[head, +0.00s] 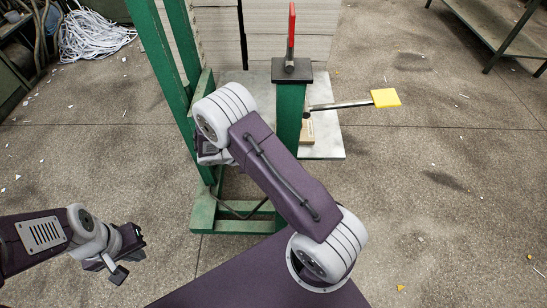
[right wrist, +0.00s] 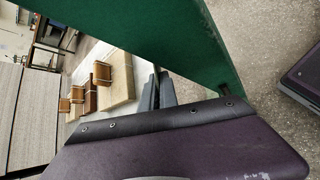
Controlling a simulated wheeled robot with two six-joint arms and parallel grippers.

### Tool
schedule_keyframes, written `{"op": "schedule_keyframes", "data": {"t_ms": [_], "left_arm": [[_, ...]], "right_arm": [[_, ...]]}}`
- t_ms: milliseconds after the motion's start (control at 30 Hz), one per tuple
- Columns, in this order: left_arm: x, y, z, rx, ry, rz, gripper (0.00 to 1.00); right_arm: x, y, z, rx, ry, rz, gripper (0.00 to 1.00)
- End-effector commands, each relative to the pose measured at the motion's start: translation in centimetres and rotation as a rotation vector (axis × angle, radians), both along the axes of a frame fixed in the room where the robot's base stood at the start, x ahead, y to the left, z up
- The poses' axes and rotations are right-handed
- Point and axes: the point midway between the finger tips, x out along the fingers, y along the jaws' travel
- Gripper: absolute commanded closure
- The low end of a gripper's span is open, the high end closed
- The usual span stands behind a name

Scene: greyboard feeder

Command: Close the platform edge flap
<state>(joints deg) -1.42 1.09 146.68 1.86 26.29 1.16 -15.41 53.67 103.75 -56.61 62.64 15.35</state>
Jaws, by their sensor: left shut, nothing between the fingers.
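The light grey platform (head: 330,145) lies low behind the green post (head: 290,115). I cannot clearly pick out its edge flap. A dark rod with a yellow end plate (head: 386,97) sticks out to the right above the platform. My left gripper (head: 118,273) is shut and empty at the lower left, well apart from the platform. My right arm reaches to the green frame, and its gripper is hidden in the head view. In the right wrist view the right gripper's grey fingers (right wrist: 160,90) show close together beside a green panel (right wrist: 180,40); their grip is unclear.
A red-handled lever (head: 291,35) stands on the green post. Greyboard stacks (head: 290,18) stand behind the platform. Wooden blocks (right wrist: 102,73) show in the right wrist view. White strips (head: 90,35) lie at the back left. The floor at the right is mostly clear.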

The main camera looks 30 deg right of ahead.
Motion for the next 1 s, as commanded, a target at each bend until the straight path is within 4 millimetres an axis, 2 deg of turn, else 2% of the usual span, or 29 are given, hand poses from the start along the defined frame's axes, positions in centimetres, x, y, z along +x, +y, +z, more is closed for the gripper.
{"op": "schedule_keyframes", "data": {"t_ms": [367,700,1000], "left_arm": [[0.0,0.0,0.6,0.0,0.0,0.0,1.0],[0.0,0.0,4.5,0.0,0.0,0.0,1.0],[0.0,0.0,6.1,0.0,0.0,0.0,1.0]], "right_arm": [[0.1,0.0,0.2,0.011,0.015,-0.001,1.0],[0.6,-0.4,0.9,0.11,0.173,-0.003,1.0],[1.3,-0.7,0.7,0.213,0.34,-0.002,1.0]]}}
